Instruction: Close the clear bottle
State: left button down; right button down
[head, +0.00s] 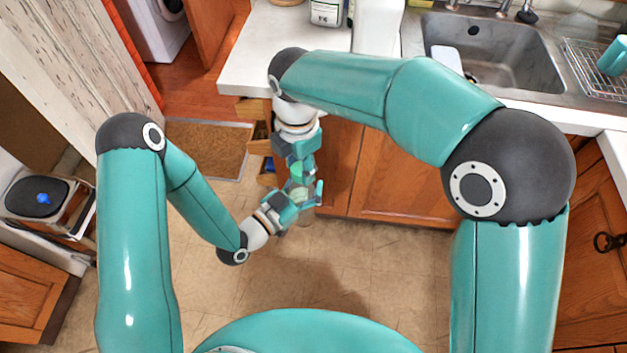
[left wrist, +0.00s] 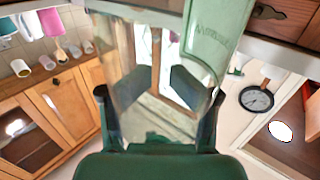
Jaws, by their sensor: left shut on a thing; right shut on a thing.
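In the left wrist view the clear bottle (left wrist: 150,60) fills the middle, see-through, between the dark pads of my left gripper (left wrist: 158,92). In the head view my left gripper (head: 302,197) is shut on the bottle, low in front of the cabinets. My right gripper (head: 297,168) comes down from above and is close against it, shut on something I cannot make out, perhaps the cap. A green part with lettering (left wrist: 222,35) overlaps the bottle's upper right in the left wrist view. I cannot tell whether the bottle's mouth is covered.
A white counter (head: 245,70) with a labelled jar (head: 326,12) and a steel sink (head: 500,50) lies behind. Wooden cabinets (head: 400,185) and partly open drawers (head: 255,110) stand close behind the grippers. A brown mat (head: 205,145) lies on the floor. The floor in front is clear.

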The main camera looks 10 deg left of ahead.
jog(key=m, duration=0.6)
jog(key=shift+m, duration=0.4)
jog(key=m, duration=1)
jog(key=shift+m, duration=0.4)
jog(key=m, duration=1)
jog(key=shift+f+m, duration=0.1)
jog(key=shift+m, duration=0.3)
jog(key=m, duration=0.8)
jog(key=shift+w+m, duration=0.1)
jog(key=shift+m, duration=0.2)
jog(key=m, duration=0.5)
jog(key=c, duration=0.6)
grip_release()
